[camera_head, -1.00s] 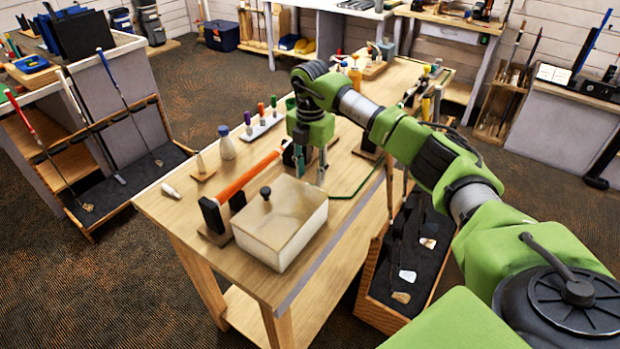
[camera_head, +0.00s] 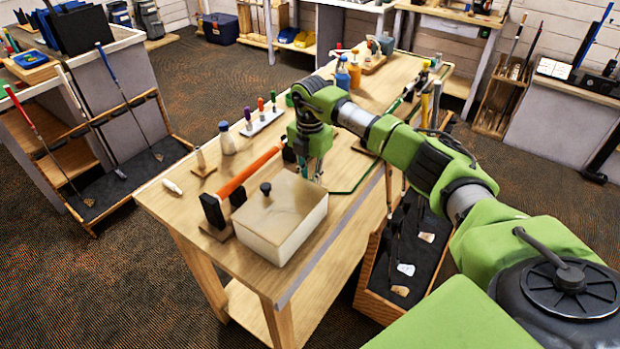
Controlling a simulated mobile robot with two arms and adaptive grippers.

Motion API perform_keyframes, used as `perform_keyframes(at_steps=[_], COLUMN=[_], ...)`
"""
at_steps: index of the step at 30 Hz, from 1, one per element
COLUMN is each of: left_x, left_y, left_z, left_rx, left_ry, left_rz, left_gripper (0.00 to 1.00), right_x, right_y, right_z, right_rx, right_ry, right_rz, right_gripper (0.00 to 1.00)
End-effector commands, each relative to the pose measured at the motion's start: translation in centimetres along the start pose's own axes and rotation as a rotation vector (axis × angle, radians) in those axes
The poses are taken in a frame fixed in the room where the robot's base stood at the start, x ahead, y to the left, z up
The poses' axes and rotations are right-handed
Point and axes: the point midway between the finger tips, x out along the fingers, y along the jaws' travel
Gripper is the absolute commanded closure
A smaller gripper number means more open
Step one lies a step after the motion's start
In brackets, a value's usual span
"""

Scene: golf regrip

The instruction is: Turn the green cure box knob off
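A cream box (camera_head: 282,232) stands on the near end of the wooden workbench, with a dark round knob (camera_head: 265,188) on its top. I see no green on the box. My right arm comes in from the right, and its green gripper (camera_head: 312,172) points down just behind the box's far right corner, apart from the knob. Its fingers look spread with nothing between them; the tips are partly hidden by the box. My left gripper is not in view.
A crate with golf clubs (camera_head: 378,285) stands on the floor right of the bench. The bench's near left corner is mostly clear.

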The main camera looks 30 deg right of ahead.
Motion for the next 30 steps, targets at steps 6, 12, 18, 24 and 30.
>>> perform_keyframes(at_steps=[6, 12, 18, 24, 30], left_x=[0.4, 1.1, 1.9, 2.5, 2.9], left_y=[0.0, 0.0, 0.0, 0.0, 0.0], left_z=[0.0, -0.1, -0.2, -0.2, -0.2], left_rx=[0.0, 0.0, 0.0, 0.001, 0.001], left_ry=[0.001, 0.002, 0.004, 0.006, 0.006], left_rz=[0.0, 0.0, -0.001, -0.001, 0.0], left_gripper=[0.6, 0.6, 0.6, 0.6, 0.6], right_x=[0.1, 0.1, 0.1, 0.1, 0.0], right_y=[0.0, 0.0, 0.0, 0.0, 0.1], right_z=[0.0, 0.0, 0.1, 0.0, 0.0], right_rx=[-0.056, -0.179, -0.335, -0.475, -0.577], right_ry=[-0.001, -0.001, -0.001, 0.0, -0.001], right_rz=[0.001, 0.001, 0.001, 0.001, 0.002], right_gripper=[1.0, 1.0, 1.0, 1.0, 1.0])
